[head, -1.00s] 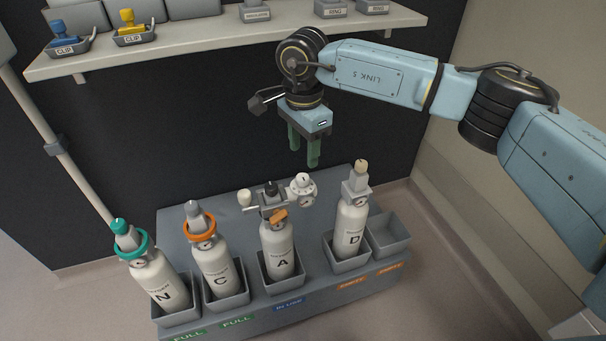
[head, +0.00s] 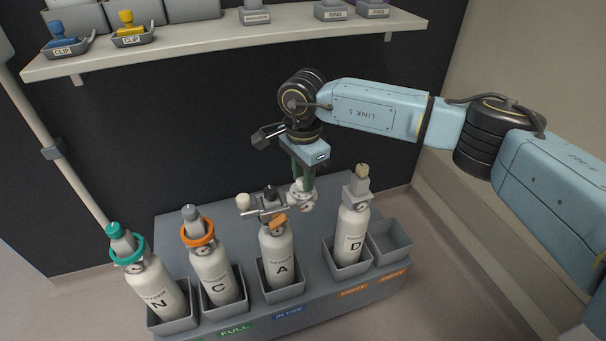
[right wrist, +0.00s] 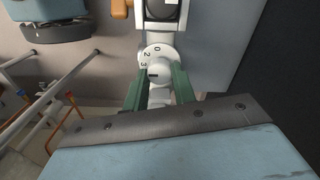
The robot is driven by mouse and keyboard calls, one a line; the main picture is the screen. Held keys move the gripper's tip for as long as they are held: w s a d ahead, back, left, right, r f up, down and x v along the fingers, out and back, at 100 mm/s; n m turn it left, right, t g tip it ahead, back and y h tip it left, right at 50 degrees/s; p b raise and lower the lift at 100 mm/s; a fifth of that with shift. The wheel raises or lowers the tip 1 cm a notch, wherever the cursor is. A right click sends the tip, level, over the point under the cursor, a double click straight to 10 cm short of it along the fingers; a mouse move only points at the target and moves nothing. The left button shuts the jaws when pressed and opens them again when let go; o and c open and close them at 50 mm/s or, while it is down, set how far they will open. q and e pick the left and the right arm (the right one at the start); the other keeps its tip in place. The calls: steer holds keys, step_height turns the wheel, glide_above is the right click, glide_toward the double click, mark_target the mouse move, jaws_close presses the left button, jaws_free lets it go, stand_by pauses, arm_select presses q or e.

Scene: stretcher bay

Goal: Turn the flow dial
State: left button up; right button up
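The white flow dial (right wrist: 157,57) is marked 0, 2 and 3, with a dark line on its round knob. It sits on the regulator of the in-use cylinder A (head: 279,256), to the right of the valve block. In the head view the dial (head: 301,194) is partly covered by my right gripper (head: 303,183), which points down over it. In the right wrist view the green fingers of my right gripper (right wrist: 159,78) stand on either side of the knob. They look apart, and I cannot make out firm contact. My left gripper is out of view.
Cylinders N (head: 155,283), C (head: 211,270) and D (head: 351,226) stand in the grey rack (head: 180,226). An empty cup (head: 391,243) is at the right end. A shelf (head: 215,47) with labelled trays runs along the wall above.

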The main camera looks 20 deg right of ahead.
steer(key=c, duration=0.3)
steer(key=shift+c, duration=0.2)
steer(key=shift+m, duration=0.4)
steer(key=shift+m+p, duration=0.55)
steer(key=shift+m, duration=0.05)
steer(key=m+p, duration=0.4)
steer(key=m, duration=0.5)
steer(key=shift+s, duration=0.1)
steer(key=m+p, duration=0.2)
steer(key=m, duration=0.2)
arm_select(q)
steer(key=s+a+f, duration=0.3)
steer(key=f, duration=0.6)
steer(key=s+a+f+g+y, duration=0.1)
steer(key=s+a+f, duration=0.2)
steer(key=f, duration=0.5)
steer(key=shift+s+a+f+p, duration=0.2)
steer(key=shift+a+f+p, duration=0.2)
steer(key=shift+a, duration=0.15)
arm_select(e)
steer(key=shift+m, duration=0.6)
